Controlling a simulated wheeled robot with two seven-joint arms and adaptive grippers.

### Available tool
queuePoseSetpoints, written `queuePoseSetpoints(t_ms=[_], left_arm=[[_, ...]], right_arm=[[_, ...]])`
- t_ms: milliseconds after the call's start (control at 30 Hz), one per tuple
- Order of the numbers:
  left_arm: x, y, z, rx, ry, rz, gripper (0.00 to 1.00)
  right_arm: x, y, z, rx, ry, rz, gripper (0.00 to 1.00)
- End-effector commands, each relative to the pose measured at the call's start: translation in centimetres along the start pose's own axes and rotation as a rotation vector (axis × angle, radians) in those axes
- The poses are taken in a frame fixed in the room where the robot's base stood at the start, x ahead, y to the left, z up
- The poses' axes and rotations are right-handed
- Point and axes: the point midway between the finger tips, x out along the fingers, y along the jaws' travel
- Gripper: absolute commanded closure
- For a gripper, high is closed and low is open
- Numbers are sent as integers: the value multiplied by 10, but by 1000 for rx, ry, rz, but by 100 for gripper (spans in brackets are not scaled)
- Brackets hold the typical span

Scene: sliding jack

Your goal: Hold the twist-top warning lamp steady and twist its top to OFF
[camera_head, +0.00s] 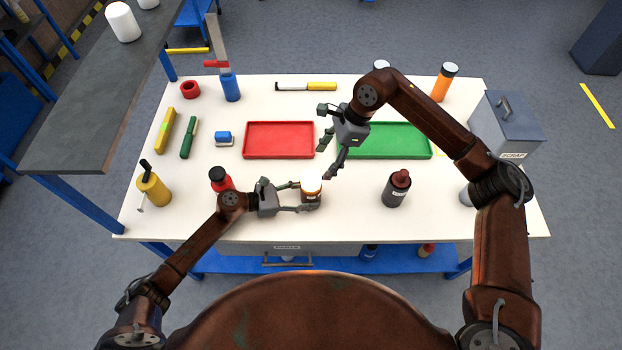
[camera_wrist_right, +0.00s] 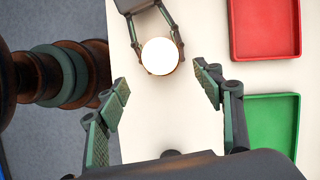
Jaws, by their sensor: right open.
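The warning lamp (camera_head: 311,190) stands upright near the table's front middle, with a pale top and an orange-brown body. In the right wrist view the lamp (camera_wrist_right: 160,56) shows as a bright white disc. My left gripper (camera_head: 303,197) is shut on the lamp's body from the left, one finger on each side. My right gripper (camera_head: 327,160) is open and empty, above and behind the lamp, its fingers apart. In its wrist view the right gripper (camera_wrist_right: 164,86) has the lamp beyond and between its fingertips. The lamp's markings are too small to read.
A red tray (camera_head: 279,156) and a green tray (camera_head: 410,155) lie behind the lamp. A dark bottle (camera_head: 396,190) stands to its right, a red-and-black bottle (camera_head: 220,180) to its left. A grey scrap bin (camera_head: 508,135) stands at the right edge.

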Motion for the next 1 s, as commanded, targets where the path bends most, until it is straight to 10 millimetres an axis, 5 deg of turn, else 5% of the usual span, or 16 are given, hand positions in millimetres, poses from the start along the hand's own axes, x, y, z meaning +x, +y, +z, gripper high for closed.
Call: queuePoseSetpoints(t_ms=[500,1000], left_arm=[[0,-1,-1,0,1,-1,70],[0,-1,-1,0,1,-1,70]], right_arm=[[93,0,1,5,-6,1,39],[109,-1,1,5,-5,-2,39]])
